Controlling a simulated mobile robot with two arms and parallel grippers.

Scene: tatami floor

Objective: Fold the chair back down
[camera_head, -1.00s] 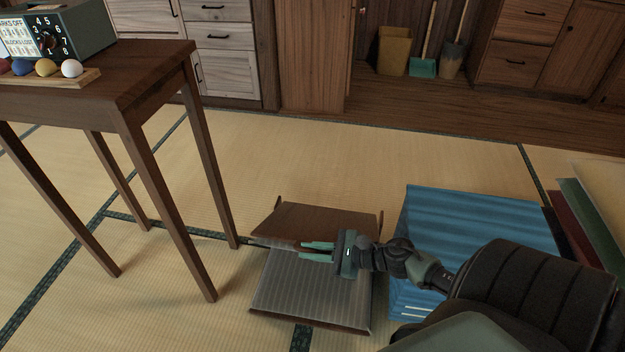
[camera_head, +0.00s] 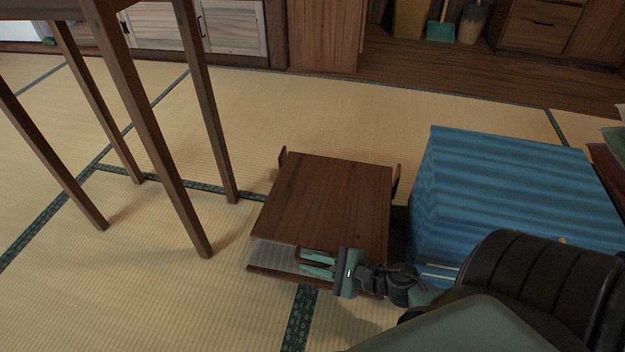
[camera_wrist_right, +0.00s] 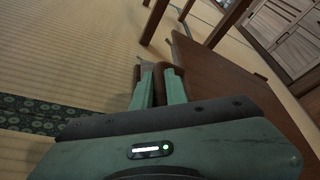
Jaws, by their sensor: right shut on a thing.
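The low floor chair is in the middle of the head view. Its dark wooden back (camera_head: 335,200) lies tilted low over the seat and covers most of it. A strip of the pale ribbed seat (camera_head: 270,255) shows in a narrow gap under the back's near edge. My right gripper (camera_head: 312,262) is at that near edge, shut on the chair back. In the right wrist view its green fingers (camera_wrist_right: 160,78) have a brown wooden rim between them, and the back's panel (camera_wrist_right: 235,85) spreads to the right. My left gripper is not in view.
A tall wooden table (camera_head: 140,100) stands on the left, its legs close to the chair. A large blue ribbed block (camera_head: 510,190) sits just right of the chair. Tatami floor (camera_head: 150,290) is clear at front left. Cabinets (camera_head: 235,28) line the back.

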